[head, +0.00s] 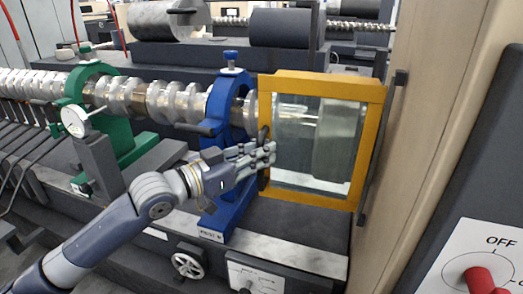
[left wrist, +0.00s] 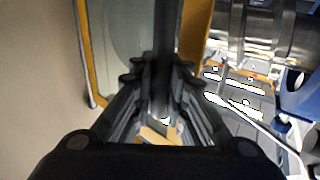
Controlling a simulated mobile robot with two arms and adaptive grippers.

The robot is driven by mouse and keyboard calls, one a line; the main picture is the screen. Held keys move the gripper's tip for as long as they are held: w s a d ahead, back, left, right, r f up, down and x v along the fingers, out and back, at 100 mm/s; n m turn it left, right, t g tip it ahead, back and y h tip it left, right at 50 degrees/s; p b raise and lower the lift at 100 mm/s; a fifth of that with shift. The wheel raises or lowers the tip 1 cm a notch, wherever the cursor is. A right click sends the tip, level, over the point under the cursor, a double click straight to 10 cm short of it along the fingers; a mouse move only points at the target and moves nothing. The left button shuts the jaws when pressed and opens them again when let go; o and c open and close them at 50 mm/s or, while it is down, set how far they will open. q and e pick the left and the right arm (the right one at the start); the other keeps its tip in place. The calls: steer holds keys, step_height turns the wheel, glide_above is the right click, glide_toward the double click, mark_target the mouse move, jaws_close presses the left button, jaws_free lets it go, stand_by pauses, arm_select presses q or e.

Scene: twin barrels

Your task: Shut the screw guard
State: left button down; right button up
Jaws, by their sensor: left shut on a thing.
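The screw guard (head: 317,190) is a yellow frame with a clear pane, at the right end of the screw (head: 160,100) in the head view. A dark handle (head: 262,177) runs upright along its left edge. My left gripper (head: 270,153) is shut on this handle. In the left wrist view the handle (left wrist: 167,40) stands between the fingers of my left gripper (left wrist: 163,95), with the yellow frame (left wrist: 194,30) beside it. The pane stands in front of the screw's end; I cannot tell whether the frame is flush with the machine. My right gripper is not in view.
A blue support (head: 222,110) and a green support (head: 98,110) with a dial gauge (head: 75,121) hold the screw. A beige wall or panel (head: 435,110) stands close right of the guard. A handwheel (head: 188,265) and a red switch (head: 480,279) are at the front.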

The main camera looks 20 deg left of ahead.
arm_select(q)
steer(key=c, duration=1.6)
jaws_free()
steer(key=shift+a, duration=0.1)
steer(key=v, duration=1.1)
steer(key=shift+s+a, duration=0.25)
steer(key=shift+s, duration=0.05)
steer(key=shift+s, duration=0.1)
